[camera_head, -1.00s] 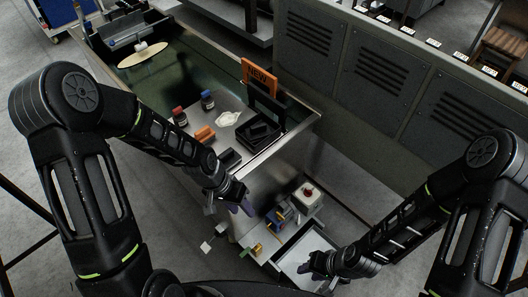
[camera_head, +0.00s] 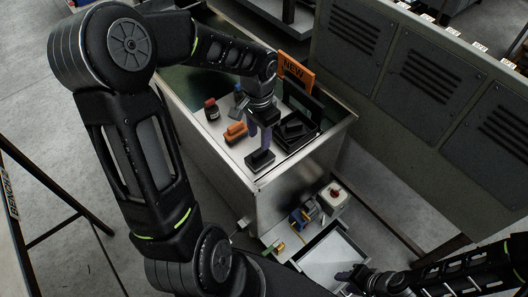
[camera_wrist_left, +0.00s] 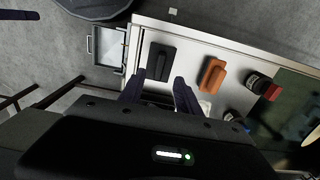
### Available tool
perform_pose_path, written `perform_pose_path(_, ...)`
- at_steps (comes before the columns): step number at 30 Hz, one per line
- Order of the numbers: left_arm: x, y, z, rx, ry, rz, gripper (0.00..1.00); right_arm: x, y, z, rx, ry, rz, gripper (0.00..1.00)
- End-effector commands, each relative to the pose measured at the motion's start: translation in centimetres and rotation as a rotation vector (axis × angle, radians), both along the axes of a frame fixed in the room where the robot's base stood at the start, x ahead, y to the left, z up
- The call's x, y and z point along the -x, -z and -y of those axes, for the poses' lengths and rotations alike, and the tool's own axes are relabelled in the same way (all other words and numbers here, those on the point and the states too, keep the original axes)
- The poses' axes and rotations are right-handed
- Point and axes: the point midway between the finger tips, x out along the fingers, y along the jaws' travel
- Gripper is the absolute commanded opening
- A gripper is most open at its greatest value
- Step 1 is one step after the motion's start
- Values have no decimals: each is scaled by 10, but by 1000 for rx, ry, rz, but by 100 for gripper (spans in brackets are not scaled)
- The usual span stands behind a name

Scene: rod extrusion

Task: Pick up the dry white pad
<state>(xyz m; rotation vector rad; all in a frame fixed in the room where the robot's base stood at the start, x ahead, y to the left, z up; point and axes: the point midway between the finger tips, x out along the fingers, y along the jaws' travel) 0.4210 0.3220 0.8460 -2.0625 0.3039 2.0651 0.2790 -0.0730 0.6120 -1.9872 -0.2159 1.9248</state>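The white pad is hidden behind my left gripper in the head view. In the left wrist view, a pale shape that looks like the white pad (camera_wrist_left: 206,105) shows just right of the right finger. My left gripper (camera_head: 260,137) points down over the metal worktop. In the left wrist view, the fingers of my left gripper (camera_wrist_left: 159,87) are apart with nothing held between them. I cannot judge its height above the top. My right gripper (camera_head: 352,277) is low at the right, by a pale open tray (camera_head: 335,258); its fingers are too small to read.
Near the left gripper are a black block (camera_head: 259,160), an orange block (camera_head: 235,133), a black tray (camera_head: 312,138) and an orange NEW sign (camera_head: 296,73). A red-capped bottle (camera_head: 212,112) and a blue-capped bottle (camera_head: 239,94) stand behind. A red-button box (camera_head: 334,196) is below.

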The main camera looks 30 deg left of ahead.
Motion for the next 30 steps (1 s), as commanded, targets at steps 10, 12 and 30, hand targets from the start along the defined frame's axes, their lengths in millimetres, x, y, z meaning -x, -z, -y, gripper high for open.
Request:
perform_pose_path(10, 0, 7, 1, 2, 0, -2, 40, 0, 0, 0, 0, 0, 0, 35)
perform_pose_path(12, 0, 15, 1, 1, 0, -2, 40, 0, 0, 0, 0, 0, 0, 35)
perform_pose_path(30, 0, 42, 1, 4, -1, -3, 40, 0, -4, 0, 0, 0, 0, 35)
